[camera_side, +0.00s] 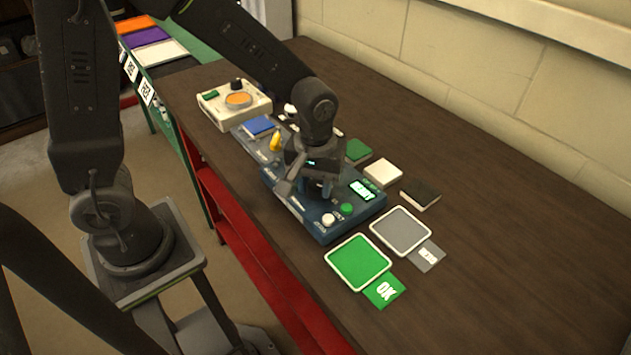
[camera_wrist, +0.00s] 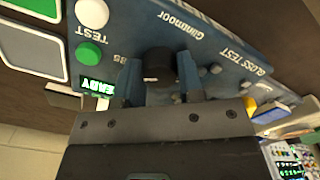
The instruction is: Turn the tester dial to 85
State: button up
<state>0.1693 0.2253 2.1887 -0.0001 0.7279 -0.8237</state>
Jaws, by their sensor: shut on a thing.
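The blue gloss tester (camera_side: 332,225) lies on the dark bench, and its face fills the top of the wrist view (camera_wrist: 215,45). Its black dial (camera_wrist: 158,63) stands between the two fingers of my gripper (camera_wrist: 160,82), which is shut on it. A small pale mark shows on the dial's lower edge; I cannot tell which value it points to. The number 85 is printed left of the dial in the wrist view. The lit green display (camera_wrist: 98,87) seems to read READY.
A white TEST button (camera_side: 328,220) and a green button (camera_side: 346,208) sit near the display. A cream device (camera_side: 232,108) stands behind. The bench's right side is clear.

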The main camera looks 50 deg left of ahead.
aim_at(315, 184)
jog(key=shift+n, duration=0.6)
jog(key=o, duration=0.6)
jog(key=shift+o, duration=0.2)
jog(key=shift+r, duration=0.15)
notch_tip(315, 184, up, 14)
jog(key=shift+f, duration=0.2)
